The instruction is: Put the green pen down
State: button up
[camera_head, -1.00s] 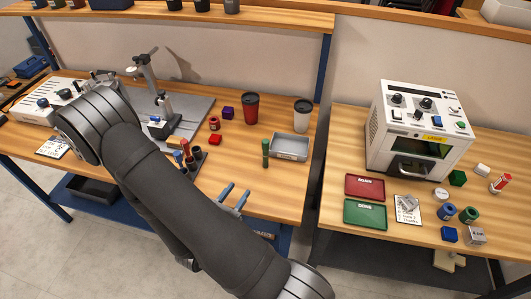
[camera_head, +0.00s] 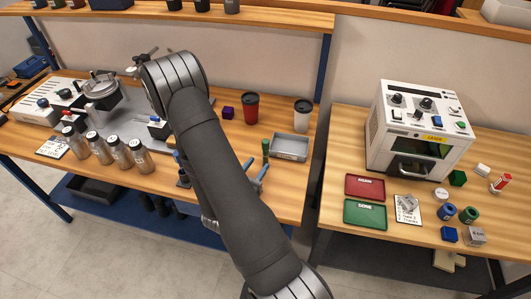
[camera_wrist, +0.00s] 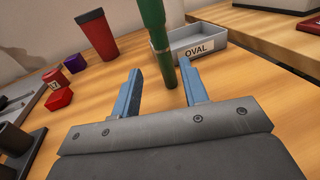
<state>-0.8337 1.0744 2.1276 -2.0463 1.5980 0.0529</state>
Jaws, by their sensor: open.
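The green pen (camera_head: 265,148) stands upright on the left bench, just left of the grey tray. In the wrist view the green pen (camera_wrist: 153,25) rises past the top edge, with its lower end showing between the blue fingertips. My gripper (camera_head: 258,172) is open, low over the bench at the pen's near side. In the wrist view my gripper (camera_wrist: 160,68) has its fingers apart on either side of the pen's line. I see no finger closed on the pen; whether one touches it I cannot tell.
The grey tray (camera_wrist: 205,40) labelled OVAL lies right behind the pen. A red cup (camera_head: 251,108) and a white cup (camera_head: 302,112) stand further back. A purple cube (camera_head: 228,112) and a red block (camera_wrist: 60,98) lie to the left. Bare wood lies in front of the tray.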

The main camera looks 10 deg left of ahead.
aim_at(264, 159)
jog(key=shift+d+x, duration=0.15)
jog(key=shift+x, duration=1.2)
jog(key=shift+d+x, duration=0.15)
jog(key=shift+x, duration=1.2)
jog(key=shift+s, duration=0.1)
grip_shut()
